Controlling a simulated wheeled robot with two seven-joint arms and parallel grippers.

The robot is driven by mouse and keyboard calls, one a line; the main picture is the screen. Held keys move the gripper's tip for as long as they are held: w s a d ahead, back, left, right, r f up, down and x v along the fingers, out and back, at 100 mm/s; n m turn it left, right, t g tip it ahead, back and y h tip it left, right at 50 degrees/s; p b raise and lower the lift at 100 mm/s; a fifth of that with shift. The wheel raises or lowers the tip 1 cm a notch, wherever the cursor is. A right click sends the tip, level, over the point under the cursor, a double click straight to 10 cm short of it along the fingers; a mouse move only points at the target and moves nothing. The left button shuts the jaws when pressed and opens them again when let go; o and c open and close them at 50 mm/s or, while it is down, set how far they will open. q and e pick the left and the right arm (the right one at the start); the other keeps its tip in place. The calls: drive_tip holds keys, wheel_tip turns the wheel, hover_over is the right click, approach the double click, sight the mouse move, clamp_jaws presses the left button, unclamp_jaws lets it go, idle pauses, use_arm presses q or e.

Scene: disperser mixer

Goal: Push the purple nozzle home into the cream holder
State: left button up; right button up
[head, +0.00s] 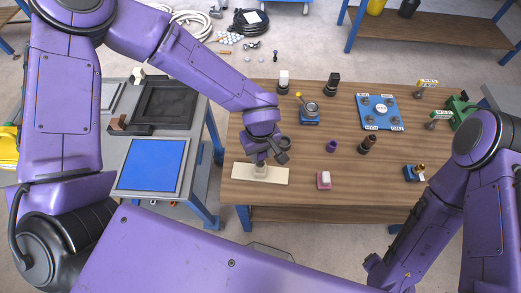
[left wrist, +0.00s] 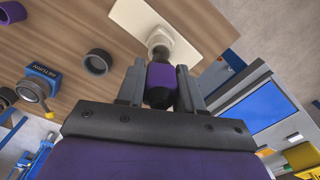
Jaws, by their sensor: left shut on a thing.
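My left gripper (head: 264,160) is over the cream holder and points down at it. In the left wrist view its two fingers (left wrist: 160,95) are shut on the purple nozzle (left wrist: 161,76), which has dark ends. The nozzle's far dark end is at the mouth of the cream holder's round socket (left wrist: 159,38). How deep it sits cannot be told. The holder's flat cream plate (head: 280,175) lies on the wooden table's front left part. In the head view the gripper hides the nozzle. My right gripper is out of view; only its arm shows at the right.
A dark ring (left wrist: 97,62) stands close to my left gripper.

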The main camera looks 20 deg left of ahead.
sight(260, 160)
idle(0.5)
use_arm(q)
drive_tip(key=shift+p, duration=0.45)
drive_tip(key=shift+f+b, duration=0.9)
drive_tip(key=shift+f, duration=1.2)
drive_tip(key=o, duration=1.1)
drive_tip(key=shift+o, duration=0.2)
wheel_tip(260, 160, up, 11)
drive_tip(key=shift+f+b, duration=0.15)
drive_tip(key=shift+b, duration=0.3)
drive_tip(key=shift+s+f, duration=0.1)
